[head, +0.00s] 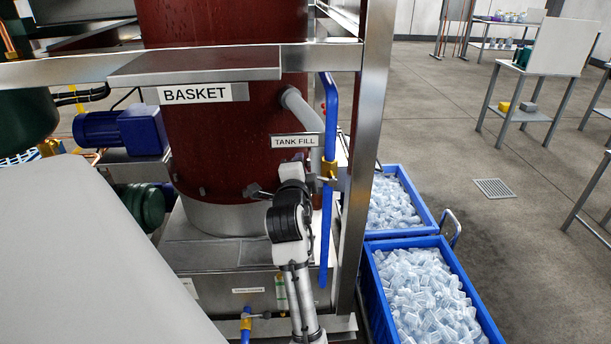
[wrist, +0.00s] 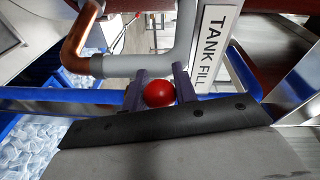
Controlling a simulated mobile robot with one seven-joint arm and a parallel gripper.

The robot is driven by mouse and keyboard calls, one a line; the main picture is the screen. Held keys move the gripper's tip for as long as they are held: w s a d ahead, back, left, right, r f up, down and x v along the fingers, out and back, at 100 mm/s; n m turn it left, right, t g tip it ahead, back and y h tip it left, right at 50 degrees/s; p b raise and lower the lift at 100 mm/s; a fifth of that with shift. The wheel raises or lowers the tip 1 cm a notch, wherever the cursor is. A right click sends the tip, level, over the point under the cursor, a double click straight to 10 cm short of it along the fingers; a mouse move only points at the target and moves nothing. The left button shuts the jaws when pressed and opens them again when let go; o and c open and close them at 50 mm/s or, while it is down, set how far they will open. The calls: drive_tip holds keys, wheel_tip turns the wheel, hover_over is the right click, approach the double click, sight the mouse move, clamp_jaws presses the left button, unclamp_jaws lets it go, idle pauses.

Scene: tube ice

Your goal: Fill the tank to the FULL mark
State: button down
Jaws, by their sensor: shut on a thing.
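My gripper (wrist: 159,84) is shut on a round red knob (wrist: 158,94) beside the blue pipe (wrist: 60,99). In the head view my arm reaches up to that valve and hides the knob. The steel tank (head: 215,284) is low under the red column. A narrow upright gauge (head: 281,292) is on its front, partly behind my arm; its level and marks are too small to read.
A steel frame post (head: 367,140) stands just right of the valve. Blue crates (head: 464,273) of tube ice stand on the floor to the right. A BASKET sign (head: 195,93) is on the frame. A blue motor (head: 125,131) is at left. Open floor lies farther right.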

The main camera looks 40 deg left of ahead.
drive_tip(key=shift+w+d+r+m+g+p, duration=0.1)
drive_tip(key=shift+w+d+r+m+g, duration=0.3)
drive_tip(key=shift+r+m, duration=0.5)
drive_tip(key=shift+w+d+r+m+g+p, duration=0.2)
drive_tip(key=shift+w+d+r+m, duration=0.25)
drive_tip(key=shift+m, duration=0.85)
drive_tip(key=shift+w+d+r+m+g+p, duration=0.1)
drive_tip(key=shift+w+d+r+m+g, duration=0.2)
drive_tip(key=shift+w+r+m, duration=0.55)
drive_tip(key=shift+s+f+m, duration=0.15)
drive_tip(key=shift+s+m, duration=0.1)
drive_tip(key=shift+s, duration=0.05)
drive_tip(key=c, duration=1.1)
unclamp_jaws()
drive_tip(key=shift+f, duration=0.15)
